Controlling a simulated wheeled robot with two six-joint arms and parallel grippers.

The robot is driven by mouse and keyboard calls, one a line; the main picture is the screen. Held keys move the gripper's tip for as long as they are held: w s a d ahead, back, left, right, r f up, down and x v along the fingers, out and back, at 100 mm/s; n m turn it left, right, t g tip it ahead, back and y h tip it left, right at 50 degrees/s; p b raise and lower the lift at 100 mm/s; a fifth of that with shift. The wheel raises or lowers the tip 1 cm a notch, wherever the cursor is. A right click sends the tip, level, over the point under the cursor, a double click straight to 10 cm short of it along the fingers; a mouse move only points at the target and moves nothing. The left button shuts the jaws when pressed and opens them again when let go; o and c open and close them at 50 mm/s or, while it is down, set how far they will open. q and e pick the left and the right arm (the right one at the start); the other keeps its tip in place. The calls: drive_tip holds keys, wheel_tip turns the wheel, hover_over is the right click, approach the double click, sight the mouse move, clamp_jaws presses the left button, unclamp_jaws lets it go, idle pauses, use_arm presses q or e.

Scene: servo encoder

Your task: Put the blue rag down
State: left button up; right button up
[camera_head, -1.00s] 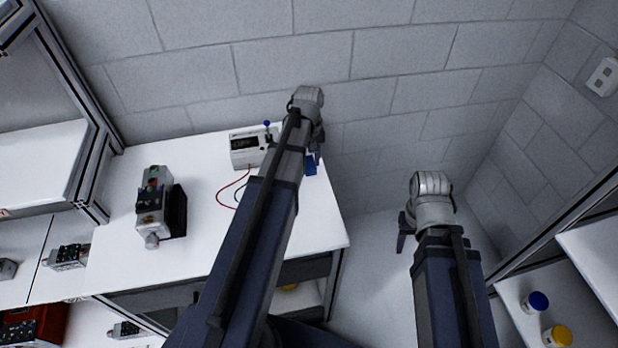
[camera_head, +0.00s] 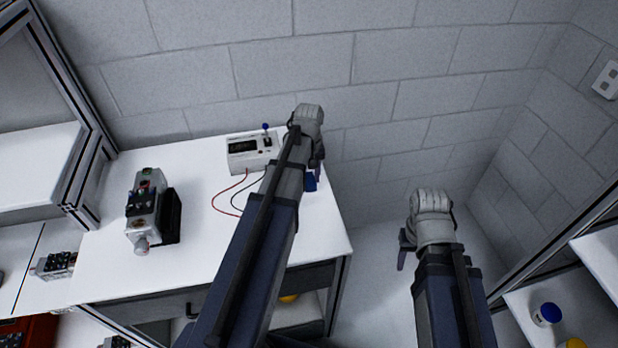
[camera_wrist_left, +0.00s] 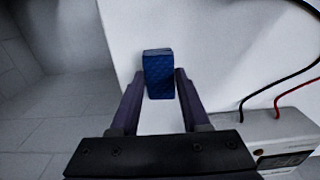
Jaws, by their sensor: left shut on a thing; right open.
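The blue rag (camera_wrist_left: 159,72) is a small, dark blue folded block between the fingertips of my left gripper (camera_wrist_left: 157,90) in the left wrist view. My left gripper is shut on it. In the head view the rag (camera_head: 310,182) shows partly beside my left gripper (camera_head: 316,168), near the right edge of the white table (camera_head: 205,195). I cannot tell whether the rag touches the tabletop. My right gripper (camera_head: 403,250) is open and apart, over the floor right of the table; its fingers are mostly hidden by my own arm.
A white meter box (camera_head: 250,155) with red and black leads stands at the table's back. A grey device with a motor-like body (camera_head: 145,212) stands on the table's left. Bare tabletop lies between them. A brick wall rises behind; a shelf with a blue-capped jar (camera_head: 546,315) is at right.

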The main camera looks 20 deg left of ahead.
sight(309, 179)
use_arm(q)
drive_tip(key=shift+f, duration=0.15)
drive_tip(key=o, duration=1.2)
wheel_tip(309, 179, up, 12)
drive_tip(key=p, duration=1.2)
drive_tip(key=s+d+m, duration=0.3)
drive_tip(key=s+d, duration=0.2)
drive_tip(key=d, duration=0.2)
drive_tip(key=s+d+m, duration=0.4)
drive_tip(key=s+d, duration=0.1)
drive_tip(key=d, duration=0.3)
drive_tip(key=s+d+m+y, duration=0.1)
drive_tip(key=s+d+m, duration=0.3)
drive_tip(key=d, duration=0.3)
drive_tip(key=shift+s+d+r, duration=0.15)
drive_tip(key=shift+s+r, duration=0.1)
drive_tip(key=shift+s, duration=0.5)
drive_tip(key=shift+f, duration=0.1)
